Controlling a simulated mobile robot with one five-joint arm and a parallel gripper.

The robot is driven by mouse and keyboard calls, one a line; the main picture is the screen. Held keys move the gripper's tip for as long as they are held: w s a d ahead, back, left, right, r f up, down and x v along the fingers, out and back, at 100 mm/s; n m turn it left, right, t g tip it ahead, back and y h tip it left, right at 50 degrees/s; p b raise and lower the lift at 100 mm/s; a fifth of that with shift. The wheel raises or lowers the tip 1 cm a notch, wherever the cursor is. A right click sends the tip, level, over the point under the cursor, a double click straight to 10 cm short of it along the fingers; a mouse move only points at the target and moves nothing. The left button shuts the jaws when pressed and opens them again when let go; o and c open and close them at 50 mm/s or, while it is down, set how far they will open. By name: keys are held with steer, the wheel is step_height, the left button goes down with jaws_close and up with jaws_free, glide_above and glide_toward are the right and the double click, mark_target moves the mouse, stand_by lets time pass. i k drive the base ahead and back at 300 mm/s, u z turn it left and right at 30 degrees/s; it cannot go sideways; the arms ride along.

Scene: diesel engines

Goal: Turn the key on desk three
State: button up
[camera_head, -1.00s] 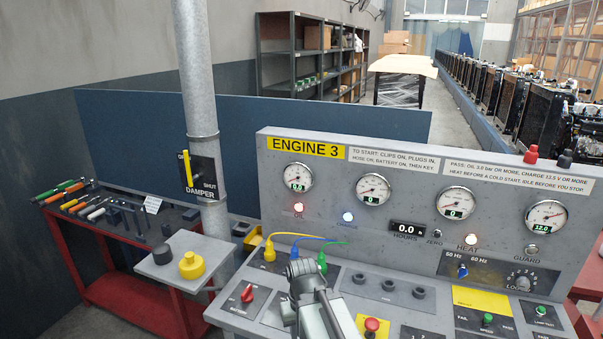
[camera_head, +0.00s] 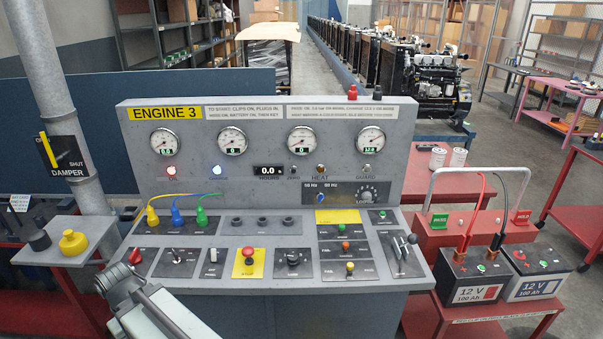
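The desk marked ENGINE 3 (camera_head: 165,113) stands in front of me, with gauges on its upright panel and controls on its sloping top. A round black switch (camera_head: 293,258), which looks like the key switch, sits right of the red stop button (camera_head: 248,256) on its yellow plate. I cannot make out the key itself or its angle. My gripper (camera_head: 118,278) is at the desk's front left corner, close below the red knob (camera_head: 135,256) and well left of the black switch. The gripper is seen from behind, and its fingers do not show clearly.
Yellow, blue and green plugs (camera_head: 176,215) stand in sockets at the left. A lever (camera_head: 405,243) rises at the top's right end. Two 12 V batteries (camera_head: 478,276) sit on a red cart at right. A damper pipe (camera_head: 60,90) rises at left.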

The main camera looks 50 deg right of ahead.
mark_target(176, 260)
steer(key=u, duration=1.9)
steer(key=i, duration=0.25)
steer(key=z, duration=3.25)
steer(key=i, duration=0.45)
steer(key=z, duration=0.2)
